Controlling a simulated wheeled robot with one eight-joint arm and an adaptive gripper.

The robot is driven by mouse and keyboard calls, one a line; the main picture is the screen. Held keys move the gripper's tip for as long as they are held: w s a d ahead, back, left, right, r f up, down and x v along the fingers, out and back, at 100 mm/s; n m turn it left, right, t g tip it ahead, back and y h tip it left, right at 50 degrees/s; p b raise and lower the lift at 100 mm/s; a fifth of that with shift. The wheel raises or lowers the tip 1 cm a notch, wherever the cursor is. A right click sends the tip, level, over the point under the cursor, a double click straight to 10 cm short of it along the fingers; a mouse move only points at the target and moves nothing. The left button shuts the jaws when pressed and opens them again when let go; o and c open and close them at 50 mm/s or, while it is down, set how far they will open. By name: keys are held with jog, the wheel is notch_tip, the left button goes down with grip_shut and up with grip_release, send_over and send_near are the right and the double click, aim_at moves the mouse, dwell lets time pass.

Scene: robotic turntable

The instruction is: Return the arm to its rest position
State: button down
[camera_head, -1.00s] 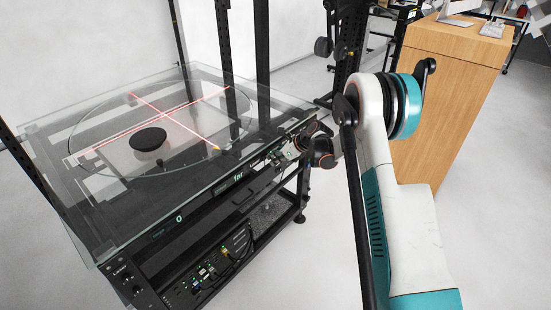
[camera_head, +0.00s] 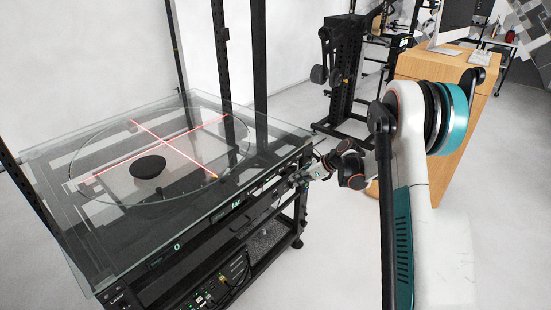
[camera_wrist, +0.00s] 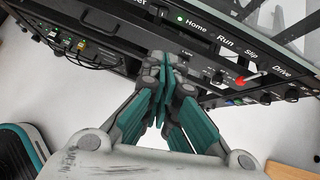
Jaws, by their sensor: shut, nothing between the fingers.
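My gripper (camera_head: 305,176) is at the front right edge of the turntable bench, close to its control panel. In the wrist view my gripper (camera_wrist: 167,65) is shut with its teal-padded fingers together and nothing between them. The fingertips are in front of the panel (camera_wrist: 205,58), which carries Home, Run, Slip and Drive labels; I cannot tell whether they touch it. My arm's white and teal links fill the right of the head view. The round glass turntable (camera_head: 108,150) carries a black disc (camera_head: 147,167) and a red light cross.
A red knob (camera_wrist: 241,80) and several black knobs sit on the panel. Below it are cables and small lights. A wooden cabinet (camera_head: 450,165) stands behind my arm, and a black stand (camera_head: 343,90) is at the back. The pale floor between bench and cabinet looks open.

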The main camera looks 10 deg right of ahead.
jog(key=s+a+r+n+h, duration=0.2)
jog(key=s+a+r+n, duration=0.3)
jog(key=s+r, duration=0.5)
jog(key=s+a+r+n+h, duration=0.1)
jog(key=s+a+r+n, duration=0.1)
jog(key=s+r+n, duration=0.75)
jog(key=s+r+n+t+h, duration=0.1)
jog(key=s+n, duration=1)
jog(key=s, duration=1.1)
jog(key=a+r+h, duration=0.1)
jog(key=h, duration=0.1)
jog(key=shift+s+r+n+h, duration=0.2)
jog(key=shift+s+n+h, duration=0.1)
jog(key=shift+n+h, duration=0.1)
jog(key=shift+a, duration=0.1)
